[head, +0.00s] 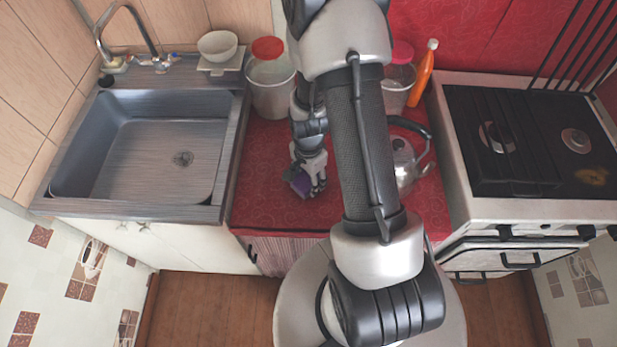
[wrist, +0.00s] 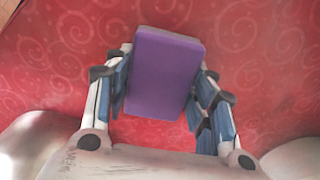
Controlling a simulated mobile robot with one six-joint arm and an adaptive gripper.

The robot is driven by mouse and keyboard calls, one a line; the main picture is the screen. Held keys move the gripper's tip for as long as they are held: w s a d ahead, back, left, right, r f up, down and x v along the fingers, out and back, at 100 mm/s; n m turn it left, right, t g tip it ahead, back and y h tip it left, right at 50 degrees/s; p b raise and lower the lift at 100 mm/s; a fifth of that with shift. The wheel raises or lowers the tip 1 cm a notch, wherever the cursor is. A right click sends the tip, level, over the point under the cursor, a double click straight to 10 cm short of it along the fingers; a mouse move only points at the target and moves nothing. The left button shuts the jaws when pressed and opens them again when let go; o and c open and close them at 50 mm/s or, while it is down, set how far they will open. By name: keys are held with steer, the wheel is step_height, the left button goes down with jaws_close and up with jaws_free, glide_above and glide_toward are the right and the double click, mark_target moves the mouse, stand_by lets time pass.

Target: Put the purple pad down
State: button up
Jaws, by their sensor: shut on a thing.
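The purple pad (wrist: 162,72) is a small rectangular block between the two fingers of my gripper (wrist: 160,95) in the wrist view. The fingers press on its left and right sides. In the head view, the pad (head: 299,183) shows at the end of my gripper (head: 311,180), over the red patterned counter (head: 258,195) near its front edge. I cannot tell whether the pad touches the counter or is a little above it.
A metal kettle (head: 408,165) stands close to the right, partly behind my arm. A white bucket with a red lid (head: 271,88), a pink-lidded container (head: 397,84) and an orange bottle (head: 423,74) stand at the back. The sink (head: 150,150) is left, the stove (head: 530,140) right.

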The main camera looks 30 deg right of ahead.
steer(key=o, duration=1)
step_height(320, 180, up, 12)
steer(key=p, duration=0.5)
step_height(320, 180, up, 10)
steer(key=n+t, duration=0.1)
steer(key=n, duration=0.3)
glide_above(308, 178)
steer(key=a, duration=0.3)
steer(key=s+a+r+n+t, duration=0.1)
steer(key=s+a+r+n, duration=0.1)
steer(key=s+r+n, duration=0.2)
steer(key=s+a+r+n+t, duration=0.1)
steer(key=s+a+r+n, duration=0.2)
steer(key=r, duration=0.4)
steer(key=s+a+r+n+t, duration=0.1)
steer(key=s+a+r+n, duration=0.1)
steer(key=s+r+n, duration=0.2)
steer(key=shift+s+a+r+n+t, duration=0.15)
steer(key=shift+s+r+n, duration=0.05)
steer(key=shift+s+r, duration=0.5)
steer(key=shift+s+a+r+n+t, duration=0.1)
steer(key=shift+s+r+n+t, duration=0.1)
steer(key=shift+s+r, duration=0.4)
